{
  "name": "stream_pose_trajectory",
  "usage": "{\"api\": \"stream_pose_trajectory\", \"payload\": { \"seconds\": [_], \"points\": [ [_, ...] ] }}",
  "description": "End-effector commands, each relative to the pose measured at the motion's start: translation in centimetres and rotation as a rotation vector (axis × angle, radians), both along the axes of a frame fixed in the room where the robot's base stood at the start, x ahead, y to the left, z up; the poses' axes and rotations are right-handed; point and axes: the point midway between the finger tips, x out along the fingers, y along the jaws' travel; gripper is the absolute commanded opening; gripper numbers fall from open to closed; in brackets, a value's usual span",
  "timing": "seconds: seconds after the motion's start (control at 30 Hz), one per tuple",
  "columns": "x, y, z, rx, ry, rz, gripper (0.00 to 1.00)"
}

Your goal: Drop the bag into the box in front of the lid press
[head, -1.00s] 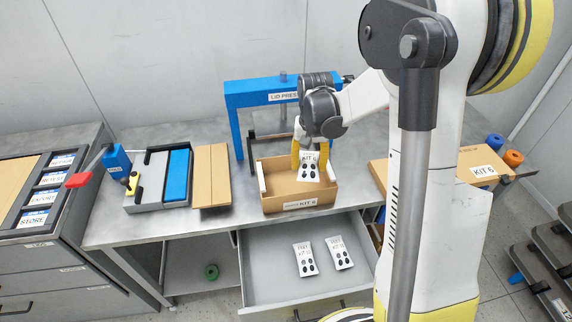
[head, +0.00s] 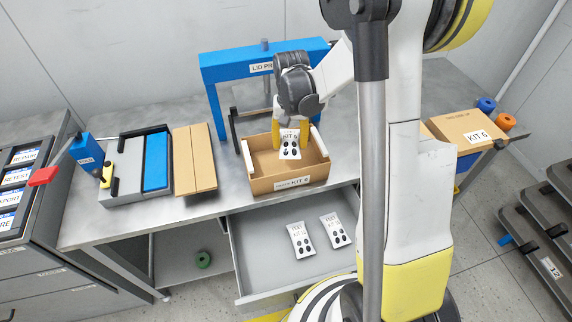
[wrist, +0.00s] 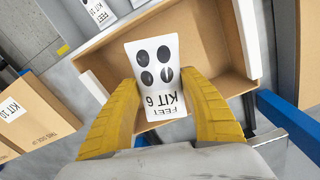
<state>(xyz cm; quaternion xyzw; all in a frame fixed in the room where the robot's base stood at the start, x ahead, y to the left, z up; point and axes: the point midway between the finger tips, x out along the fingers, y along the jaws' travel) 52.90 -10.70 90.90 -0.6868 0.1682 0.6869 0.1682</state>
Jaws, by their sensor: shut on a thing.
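The bag is a white packet marked FEET KIT 6 (head: 290,145) with several dark ovals on it. It also shows in the wrist view (wrist: 155,70). My gripper (head: 290,130) has yellow fingers and is shut on the bag's top end, over the box. The open cardboard box (head: 290,181), labelled KIT 6, stands on the bench in front of the blue lid press (head: 216,76). In the wrist view the bag hangs over the box's open inside (wrist: 205,62), which looks empty where visible. I cannot tell whether the bag touches the box.
An open grey drawer (head: 262,282) below holds two more white bags (head: 300,240) (head: 335,230). Flat cardboard (head: 194,160) and a grey and blue fixture (head: 155,165) lie left of the box. A closed KIT 6 carton (head: 468,128) stands at right.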

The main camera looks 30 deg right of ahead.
Motion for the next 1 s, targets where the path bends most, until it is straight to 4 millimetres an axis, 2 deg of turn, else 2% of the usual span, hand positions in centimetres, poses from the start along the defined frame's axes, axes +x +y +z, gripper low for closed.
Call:
{"api": "stream_pose_trajectory", "payload": {
  "seconds": [0.17,0.2,0.27,0.57,0.67,0.77,1.0],
  "points": [
    [0.0,0.0,0.1,0.0,0.0,0.0,0.16],
    [0.0,0.0,0.1,0.0,0.0,0.0,0.56],
    [0.0,0.0,0.1,0.0,0.0,0.0,0.75],
    [0.0,0.0,0.1,0.0,0.0,0.0,0.75],
    [0.0,0.0,0.8,0.0,0.0,0.0,0.75],
    [0.0,0.0,2.3,0.0,0.0,0.0,0.75],
    [0.0,0.0,7.7,0.0,0.0,0.0,0.75]
  ]
}}
